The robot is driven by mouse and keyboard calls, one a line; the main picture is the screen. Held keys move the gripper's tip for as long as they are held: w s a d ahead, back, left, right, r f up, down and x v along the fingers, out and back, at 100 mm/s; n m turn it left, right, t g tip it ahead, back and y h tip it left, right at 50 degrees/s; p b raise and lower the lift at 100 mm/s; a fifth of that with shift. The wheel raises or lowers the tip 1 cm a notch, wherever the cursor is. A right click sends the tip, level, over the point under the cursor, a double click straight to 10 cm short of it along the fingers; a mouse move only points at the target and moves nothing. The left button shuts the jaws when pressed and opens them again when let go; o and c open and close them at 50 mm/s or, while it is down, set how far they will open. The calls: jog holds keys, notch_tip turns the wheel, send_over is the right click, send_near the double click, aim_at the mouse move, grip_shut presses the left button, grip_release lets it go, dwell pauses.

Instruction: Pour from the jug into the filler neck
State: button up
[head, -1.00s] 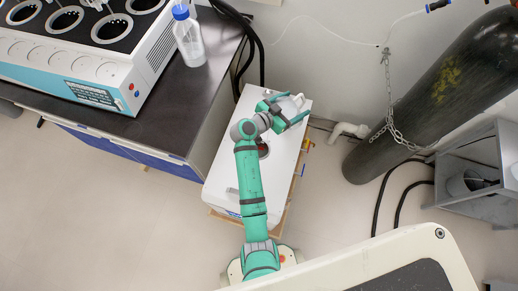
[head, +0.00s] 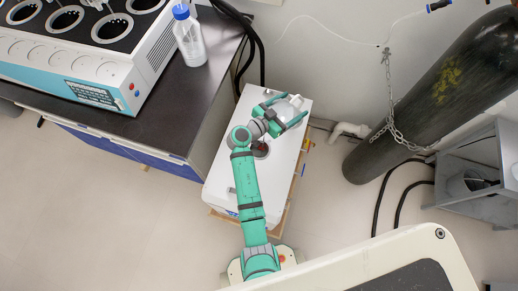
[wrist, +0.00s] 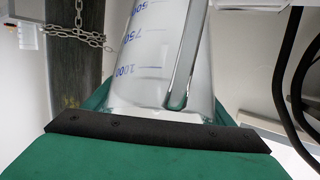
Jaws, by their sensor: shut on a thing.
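The jug (wrist: 150,62) is clear, with blue volume marks including 750 and 1000, and it fills the middle of the wrist view. In the head view the jug (head: 291,102) is a small pale shape between the green fingers of my gripper (head: 284,113). My gripper is shut on the jug and holds it over the far part of a white box (head: 225,187). A dark reddish round opening (head: 261,150), apparently the filler neck, shows in the box top, just nearer than my gripper and partly covered by my arm. The jug's contents cannot be made out.
A dark bench (head: 150,128) with a multi-well apparatus (head: 92,72) and a blue-capped bottle (head: 189,40) stands left. A chained gas cylinder (head: 430,95) leans at right. Black hoses (head: 252,50) run behind the box.

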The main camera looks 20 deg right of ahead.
jog(key=shift+s+r, duration=0.1)
jog(key=shift+s, duration=0.05)
jog(key=shift+a+r+h+p, duration=0.1)
jog(key=shift+a+h+p, duration=0.3)
jog(key=shift+a+h, duration=0.1)
dwell(0.5)
jog(key=shift+s, duration=0.15)
jog(key=shift+a+t+h, duration=0.2)
jog(key=shift+t+h, duration=0.2)
dwell(1.0)
